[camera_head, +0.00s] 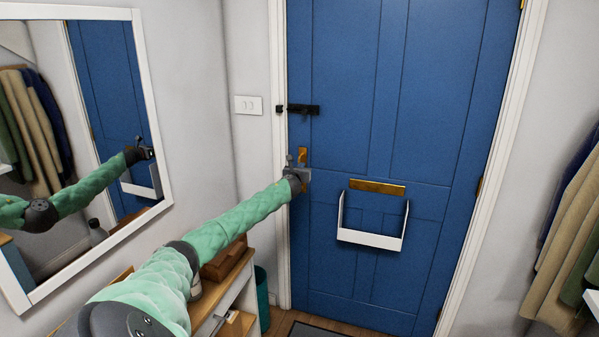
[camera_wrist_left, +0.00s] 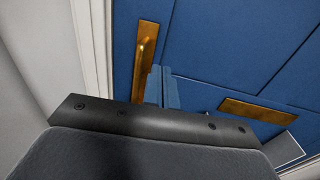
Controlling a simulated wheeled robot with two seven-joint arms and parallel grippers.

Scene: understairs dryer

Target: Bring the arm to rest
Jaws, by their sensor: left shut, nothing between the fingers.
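My left arm (camera_head: 230,222) in its green padded sleeve stretches out from the bottom left toward the blue door (camera_head: 430,80). My left gripper (camera_head: 303,172) is at the door's left edge, beside and just below the brass handle plate (camera_head: 302,155). The gripper is shut and empty. In the left wrist view the brass handle (camera_wrist_left: 146,50) is ahead, close to the shut fingers (camera_wrist_left: 161,86). I cannot tell whether the fingers touch the door. The door looks closed. My right gripper is not in view.
A black bolt (camera_head: 300,109) sits above the handle. A brass letter plate (camera_head: 377,187) and white letter tray (camera_head: 370,240) are right of my gripper. A console table (camera_head: 232,285) stands under my arm, a mirror (camera_head: 150,110) hangs left, and coats (camera_head: 565,240) hang right.

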